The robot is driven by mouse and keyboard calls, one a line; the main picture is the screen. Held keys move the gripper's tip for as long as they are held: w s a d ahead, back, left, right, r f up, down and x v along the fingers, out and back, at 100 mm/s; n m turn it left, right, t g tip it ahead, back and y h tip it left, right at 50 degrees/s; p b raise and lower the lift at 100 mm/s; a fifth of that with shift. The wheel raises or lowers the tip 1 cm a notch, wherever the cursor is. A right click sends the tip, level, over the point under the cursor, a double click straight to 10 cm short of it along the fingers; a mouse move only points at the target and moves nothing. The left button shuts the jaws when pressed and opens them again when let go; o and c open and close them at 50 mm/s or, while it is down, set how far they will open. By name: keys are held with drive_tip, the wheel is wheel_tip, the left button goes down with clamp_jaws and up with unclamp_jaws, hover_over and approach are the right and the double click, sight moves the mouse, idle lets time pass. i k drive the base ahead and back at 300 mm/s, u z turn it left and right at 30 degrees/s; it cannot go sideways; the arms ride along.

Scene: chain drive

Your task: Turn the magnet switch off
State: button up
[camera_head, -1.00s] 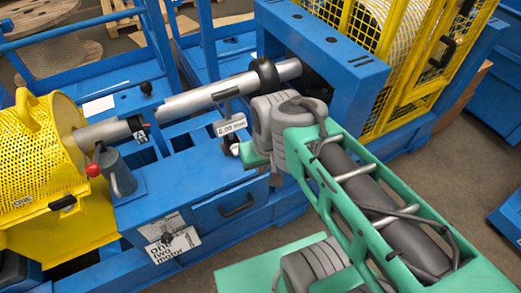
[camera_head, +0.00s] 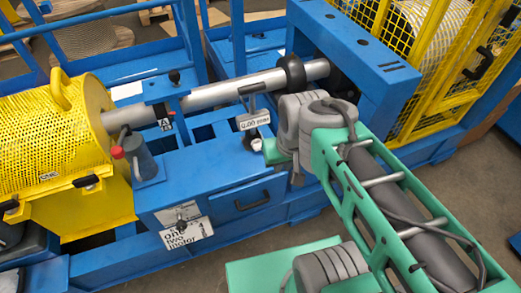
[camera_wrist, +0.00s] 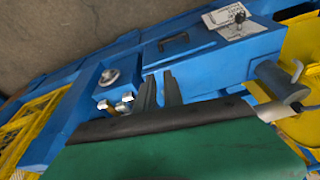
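I cannot tell for certain which part is the magnet switch. A small readout marked in mm (camera_head: 253,120) stands on a dark stem beside the grey shaft (camera_head: 220,92), with a small pale part (camera_head: 256,145) below it. In the wrist view, a round silver knob (camera_wrist: 108,77) and two small bright metal pieces (camera_wrist: 126,98) sit on the blue frame, left of my gripper. My gripper (camera_wrist: 160,90) has its two dark fingers apart with nothing visible between them, over the blue frame. In the head view my wrist hides the fingers.
A grey cylinder (camera_head: 141,158) stands at left near a red knob (camera_head: 117,152). A yellow mesh guard (camera_head: 55,120) and a yellow cage (camera_head: 440,60) flank the blue frame.

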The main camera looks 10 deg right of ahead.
sight(256, 144)
drive_tip(key=u, duration=0.5)
drive_tip(key=k, duration=1.25)
drive_tip(key=u, duration=1.25)
drive_tip(key=i, duration=1.4)
drive_tip(key=z, duration=1)
drive_tip(key=i, duration=0.5)
drive_tip(key=z, duration=0.5)
